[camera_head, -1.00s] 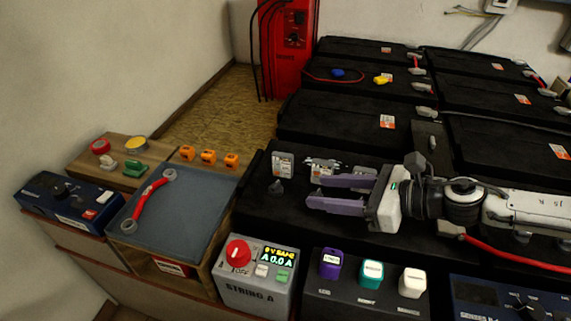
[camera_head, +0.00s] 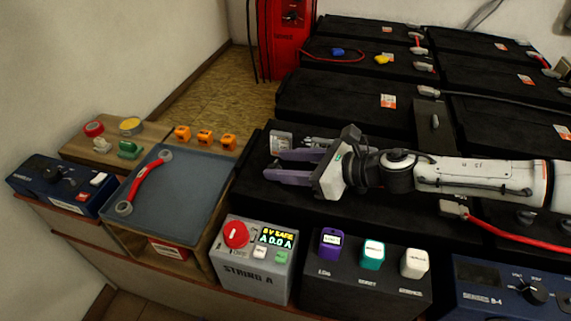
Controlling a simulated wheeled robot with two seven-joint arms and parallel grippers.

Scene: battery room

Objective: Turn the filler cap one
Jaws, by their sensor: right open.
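My right gripper (camera_head: 268,165) reaches in from the right over the black battery (camera_head: 262,200) in the middle. Its two purple fingers are parted, one behind the other, and point left. A small dark filler cap, clear on this battery before, is hard to make out now; it lies at or behind the fingertips. I cannot tell whether the fingers touch it. No cap number is readable. My left gripper is not in view.
A metal plate (camera_head: 281,141) stands just behind the fingers. In front are the grey STRING A box (camera_head: 252,282) and a dark box with purple, teal and white blocks (camera_head: 322,290). A blue-topped tray (camera_head: 190,195) with a red cable lies left. More batteries fill the back right.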

